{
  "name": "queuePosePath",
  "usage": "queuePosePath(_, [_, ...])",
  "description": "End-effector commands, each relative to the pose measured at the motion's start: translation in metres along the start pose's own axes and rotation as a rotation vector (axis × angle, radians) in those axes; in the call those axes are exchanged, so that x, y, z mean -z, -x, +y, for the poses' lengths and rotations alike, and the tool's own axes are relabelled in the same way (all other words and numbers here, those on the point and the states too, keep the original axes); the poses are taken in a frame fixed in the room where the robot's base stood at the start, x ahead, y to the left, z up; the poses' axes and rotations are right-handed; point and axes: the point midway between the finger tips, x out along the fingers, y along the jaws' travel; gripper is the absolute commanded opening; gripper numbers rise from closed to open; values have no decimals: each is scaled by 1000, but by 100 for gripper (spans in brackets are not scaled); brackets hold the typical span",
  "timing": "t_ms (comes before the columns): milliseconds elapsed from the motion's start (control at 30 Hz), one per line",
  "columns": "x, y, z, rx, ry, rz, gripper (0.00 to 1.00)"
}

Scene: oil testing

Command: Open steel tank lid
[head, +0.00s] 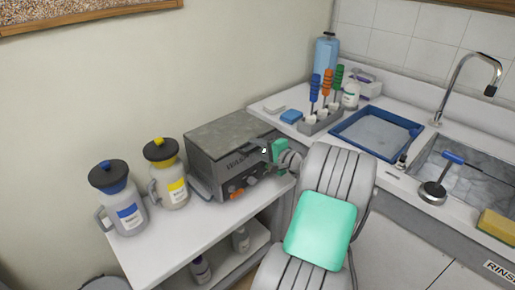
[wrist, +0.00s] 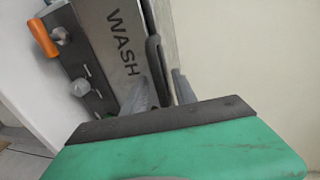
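The steel tank (head: 222,165) is a grey metal box on the white counter, with a dull flat lid (head: 235,132) lying closed on top. In the wrist view the tank front (wrist: 105,25) reads "WASH", and a dark handle-like bar (wrist: 152,50) runs along the lid edge. My gripper (head: 264,150) is at the upper front right of the tank. In the wrist view my gripper (wrist: 162,88) has its two grey fingers apart, one on each side of the bar's lower end. I cannot tell whether they touch it. The green gripper body hides what lies below.
An orange valve handle (wrist: 43,37) sticks out from the tank front. A rack of colored-handled tools (head: 320,122), a blue tray (head: 378,132) and a sink (head: 470,170) are to the right.

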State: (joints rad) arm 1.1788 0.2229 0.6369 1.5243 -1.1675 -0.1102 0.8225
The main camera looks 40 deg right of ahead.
Motion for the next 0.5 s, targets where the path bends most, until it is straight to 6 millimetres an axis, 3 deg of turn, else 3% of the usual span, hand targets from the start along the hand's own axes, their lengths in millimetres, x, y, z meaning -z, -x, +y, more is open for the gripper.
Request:
queuePosePath(367, [0, 0, 0, 0, 1, 0, 2])
queuePosePath(500, [0, 0, 0, -1, 1, 0, 0])
